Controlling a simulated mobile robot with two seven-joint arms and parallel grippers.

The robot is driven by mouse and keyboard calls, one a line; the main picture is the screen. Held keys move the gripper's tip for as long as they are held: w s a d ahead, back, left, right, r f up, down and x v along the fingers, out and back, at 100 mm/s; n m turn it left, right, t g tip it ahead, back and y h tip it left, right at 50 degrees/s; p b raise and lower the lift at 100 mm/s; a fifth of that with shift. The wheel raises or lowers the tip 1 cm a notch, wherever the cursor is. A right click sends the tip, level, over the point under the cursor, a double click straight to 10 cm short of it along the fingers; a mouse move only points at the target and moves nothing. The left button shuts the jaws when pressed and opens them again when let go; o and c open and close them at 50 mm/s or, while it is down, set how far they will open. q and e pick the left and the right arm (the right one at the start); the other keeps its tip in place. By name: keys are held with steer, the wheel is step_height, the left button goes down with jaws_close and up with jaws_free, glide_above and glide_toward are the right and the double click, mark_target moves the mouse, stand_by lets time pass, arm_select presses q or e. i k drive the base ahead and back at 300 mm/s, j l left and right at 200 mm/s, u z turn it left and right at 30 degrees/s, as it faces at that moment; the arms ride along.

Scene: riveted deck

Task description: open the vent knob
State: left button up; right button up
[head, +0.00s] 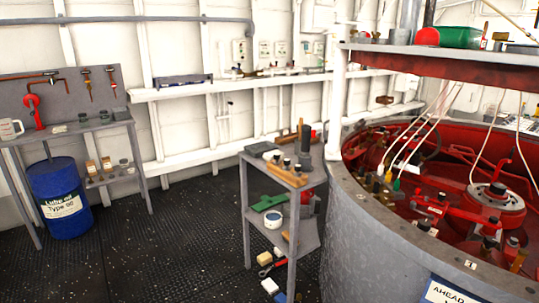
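Neither of my grippers shows in the head view. I cannot tell which part is the vent knob. At the right stands a large round grey housing (372,240) with red machinery inside. In it are a round metal hub with a dark cap (497,192), several small dark knobs or fittings, and a dark handwheel (424,139) at the back. Some of these are too small to tell apart.
A grey shelf cart (282,239) with tools stands against the housing's left side. A workbench (75,131) and a blue drum (59,197) are at the left. A red-edged overhead shelf (450,65) hangs above the housing. The dark floor (165,245) between is clear.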

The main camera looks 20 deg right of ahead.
mark_target(490, 241)
steer(key=i+z, duration=0.2)
steer(key=z, duration=0.15)
steer(key=i+z, duration=0.2)
steer(key=z, duration=0.15)
steer(key=i+j+z, duration=0.2)
steer(key=z, duration=0.15)
steer(key=i+j+z, duration=0.1)
steer(key=i+z, duration=0.2)
steer(key=z, duration=0.15)
steer(key=i+j+z, duration=0.25)
steer(key=z, duration=0.2)
steer(key=i, duration=0.05)
